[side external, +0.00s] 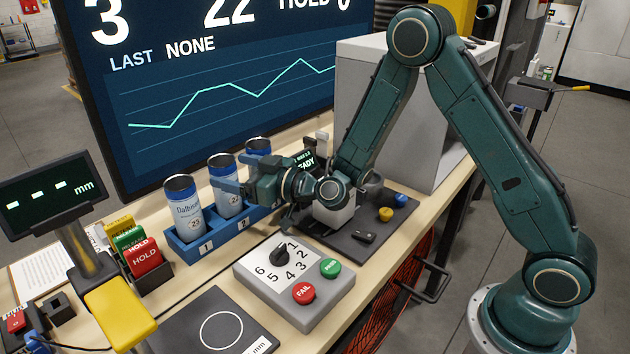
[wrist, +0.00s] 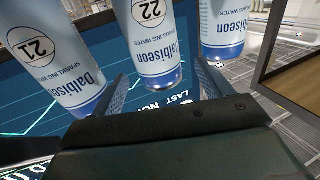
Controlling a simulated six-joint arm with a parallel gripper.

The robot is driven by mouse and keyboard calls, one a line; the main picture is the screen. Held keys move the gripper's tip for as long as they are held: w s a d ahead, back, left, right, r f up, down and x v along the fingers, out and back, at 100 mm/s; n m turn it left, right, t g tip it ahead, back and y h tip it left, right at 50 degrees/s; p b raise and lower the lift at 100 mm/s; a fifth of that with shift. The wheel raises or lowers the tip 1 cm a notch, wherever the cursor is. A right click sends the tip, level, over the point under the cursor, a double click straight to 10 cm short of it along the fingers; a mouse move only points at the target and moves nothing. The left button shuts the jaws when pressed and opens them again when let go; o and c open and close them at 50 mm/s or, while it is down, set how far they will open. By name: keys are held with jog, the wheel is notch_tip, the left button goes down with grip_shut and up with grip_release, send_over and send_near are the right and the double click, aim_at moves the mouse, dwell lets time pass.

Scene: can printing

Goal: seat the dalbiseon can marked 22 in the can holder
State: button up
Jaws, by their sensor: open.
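The dalbiseon can marked 22 (wrist: 150,45) is white and blue; it stands in the middle place of the blue rack (side external: 190,252) and also shows in the side view (side external: 228,203). My gripper (side external: 234,178) is open at the rack, its fingers pointing toward the cans. In the wrist view one finger lies to each side of this can; I cannot tell whether they touch it. The can holder is not clearly visible; a dark station plate (side external: 395,233) behind the control box is partly hidden by my arm.
A can marked 21 (wrist: 50,65) and another can (wrist: 222,30) stand close on either side. A control box (side external: 268,283) with a dial and red and green buttons is in front. A large screen (side external: 150,110) rises behind the rack.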

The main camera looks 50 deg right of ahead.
aim_at(212, 165)
jog(key=shift+w, duration=0.15)
jog(key=shift+x, duration=2.65)
jog(key=c, duration=1.3)
